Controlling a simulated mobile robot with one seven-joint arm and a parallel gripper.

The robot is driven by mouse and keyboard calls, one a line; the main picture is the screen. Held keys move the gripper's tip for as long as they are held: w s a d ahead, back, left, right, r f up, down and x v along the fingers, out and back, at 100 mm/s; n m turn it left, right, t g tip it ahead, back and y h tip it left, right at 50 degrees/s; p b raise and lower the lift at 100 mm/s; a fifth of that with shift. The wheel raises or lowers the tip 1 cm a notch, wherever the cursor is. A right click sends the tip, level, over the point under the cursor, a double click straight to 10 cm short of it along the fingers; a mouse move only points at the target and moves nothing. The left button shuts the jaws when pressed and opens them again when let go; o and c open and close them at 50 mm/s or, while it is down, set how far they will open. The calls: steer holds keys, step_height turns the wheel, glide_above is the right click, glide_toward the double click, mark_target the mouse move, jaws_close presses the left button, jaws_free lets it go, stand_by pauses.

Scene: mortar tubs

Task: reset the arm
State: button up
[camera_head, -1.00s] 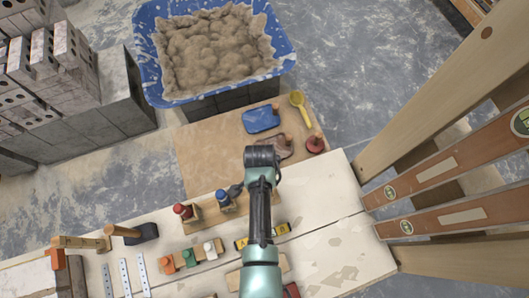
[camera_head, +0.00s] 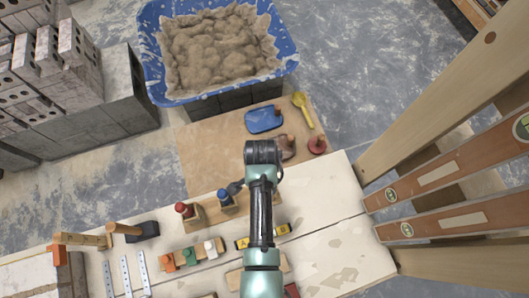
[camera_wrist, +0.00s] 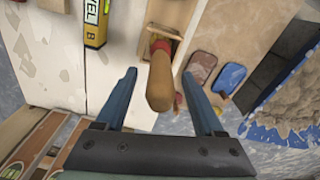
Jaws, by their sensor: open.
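My arm (camera_head: 262,200) reaches over the pale board bench in the head view, and its dark wrist joint hides what lies below. In the wrist view my gripper (camera_wrist: 159,77) is open, with its two dark blue fingers spread apart. A wooden handle (camera_wrist: 160,85) with a red collar rises toward the camera between the fingers, with a gap on each side. Its lower end meets a wooden holder (camera_wrist: 172,14). I see nothing gripped.
A blue tub (camera_head: 151,70) of mortar stands at the back. The bench (camera_head: 330,240) carries a yellow level (camera_head: 284,229), a hammer (camera_head: 142,231) and small tools. Long planks (camera_head: 440,90) stand at the right, and bricks (camera_head: 80,60) are stacked at the left. Bare bench lies right of the arm.

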steer(key=r, duration=0.9)
steer(key=shift+s+a+r, duration=0.1)
steer(key=shift+a+r, duration=0.1)
steer(key=shift+r, duration=0.15)
steer(key=w+a+r+n+t, duration=0.1)
steer(key=w+r+n+t, duration=0.2)
steer(key=w+r+t, duration=0.8)
steer(key=w+r+n+t, duration=0.1)
steer(key=w+r, duration=0.3)
steer(key=r, duration=0.7)
steer(key=w+r+n+t, duration=0.2)
steer(key=w+r, duration=0.2)
steer(key=r, duration=0.7)
step_height(320, 180, up, 19)
steer(key=s+n+t, duration=0.2)
steer(key=t, duration=0.4)
steer(key=s+r+n+t, duration=0.2)
steer(key=s+r, duration=0.4)
steer(key=r, duration=0.3)
steer(key=s+r+n+t, duration=0.2)
steer(key=s+r+t, duration=0.3)
steer(key=s+r, duration=0.2)
steer(key=shift+d+r+y, duration=0.3)
steer(key=shift+d+r, duration=0.15)
steer(key=shift+r, duration=0.45)
